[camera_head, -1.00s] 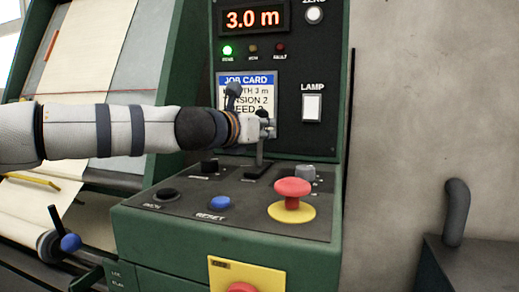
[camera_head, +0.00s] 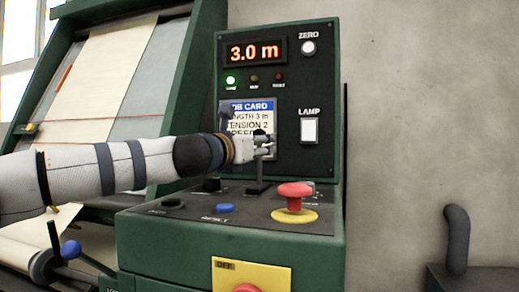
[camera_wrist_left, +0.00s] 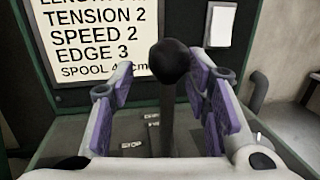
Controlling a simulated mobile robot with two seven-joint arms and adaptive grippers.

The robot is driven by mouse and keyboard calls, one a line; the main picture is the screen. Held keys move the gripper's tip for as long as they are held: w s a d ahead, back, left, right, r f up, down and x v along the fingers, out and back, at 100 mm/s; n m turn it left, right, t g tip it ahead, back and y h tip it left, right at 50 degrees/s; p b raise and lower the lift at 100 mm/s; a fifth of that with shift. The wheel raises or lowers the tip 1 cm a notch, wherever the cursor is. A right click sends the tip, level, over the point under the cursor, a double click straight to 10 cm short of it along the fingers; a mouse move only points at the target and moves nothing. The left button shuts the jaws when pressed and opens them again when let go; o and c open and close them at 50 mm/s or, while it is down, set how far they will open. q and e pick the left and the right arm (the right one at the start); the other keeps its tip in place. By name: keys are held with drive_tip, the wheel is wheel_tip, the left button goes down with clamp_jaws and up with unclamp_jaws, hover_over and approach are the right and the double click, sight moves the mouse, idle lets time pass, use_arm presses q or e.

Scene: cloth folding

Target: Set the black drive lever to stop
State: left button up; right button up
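The black drive lever (camera_head: 256,175) stands upright from the sloping top of the green console. Its dark round knob (camera_wrist_left: 170,62) shows clearly in the left wrist view. My left gripper (camera_head: 266,146) is at the upper part of the lever and hides the knob in the head view. In the left wrist view the purple-padded fingers of this gripper (camera_wrist_left: 158,95) are spread on either side of the lever, with visible gaps. My right gripper is not in view.
A red mushroom button (camera_head: 294,190) on a yellow disc stands right of the lever. A blue button (camera_head: 223,208) and black knobs sit on the console's left. The job card (camera_head: 262,108), the 3.0 m display (camera_head: 254,51) and a lit green lamp (camera_head: 231,80) are behind.

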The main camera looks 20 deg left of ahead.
use_arm(q)
drive_tip(key=shift+s+d+f, duration=0.1)
drive_tip(key=shift+d+f, duration=0.1)
drive_tip(key=shift+f, duration=0.05)
drive_tip(key=v, duration=1.2)
drive_tip(key=shift+r, duration=0.2)
